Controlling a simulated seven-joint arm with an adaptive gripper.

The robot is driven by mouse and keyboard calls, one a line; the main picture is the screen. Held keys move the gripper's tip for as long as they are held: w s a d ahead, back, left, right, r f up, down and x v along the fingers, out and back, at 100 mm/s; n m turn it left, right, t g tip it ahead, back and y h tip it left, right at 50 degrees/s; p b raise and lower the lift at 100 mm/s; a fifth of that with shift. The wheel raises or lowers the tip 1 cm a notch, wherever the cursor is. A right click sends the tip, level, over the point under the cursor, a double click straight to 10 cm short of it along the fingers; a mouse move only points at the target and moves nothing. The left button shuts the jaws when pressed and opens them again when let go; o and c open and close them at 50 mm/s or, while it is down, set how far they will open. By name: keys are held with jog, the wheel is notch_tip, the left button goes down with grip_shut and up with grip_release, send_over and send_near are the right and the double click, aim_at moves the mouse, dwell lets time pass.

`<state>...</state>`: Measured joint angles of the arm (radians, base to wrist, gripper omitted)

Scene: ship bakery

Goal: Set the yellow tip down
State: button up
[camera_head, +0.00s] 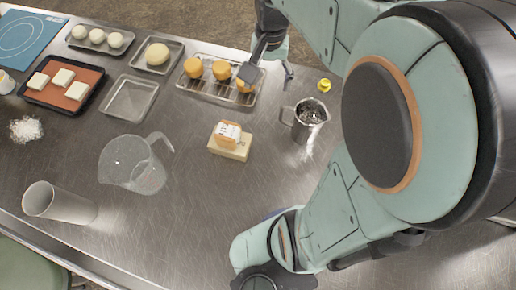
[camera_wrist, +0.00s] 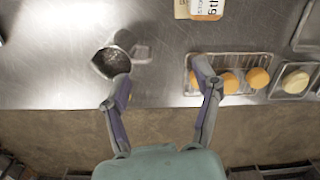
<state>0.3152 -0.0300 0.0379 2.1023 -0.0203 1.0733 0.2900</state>
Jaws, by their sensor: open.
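The yellow tip (camera_head: 324,85) is a small piece near the far edge of the steel table in the head view, just beyond the metal pitcher (camera_head: 308,113). The pitcher (camera_wrist: 113,60) shows beyond the left finger, and the rack tray (camera_wrist: 240,92) is behind the right finger.
The rack tray (camera_head: 214,92) holds yellow-orange rolls. A butter block (camera_head: 230,146) with a labelled box, a clear jug (camera_head: 125,168) and a white cylinder (camera_head: 60,203) stand nearer. Several trays fill the left. Bare table lies around the butter block.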

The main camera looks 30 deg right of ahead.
jog(key=s+a+f+n, duration=0.1)
jog(key=s+a+n, duration=0.6)
jog(key=s, duration=0.6)
jog(key=shift+s+a+n+y, duration=0.3)
jog(key=shift+a, duration=0.6)
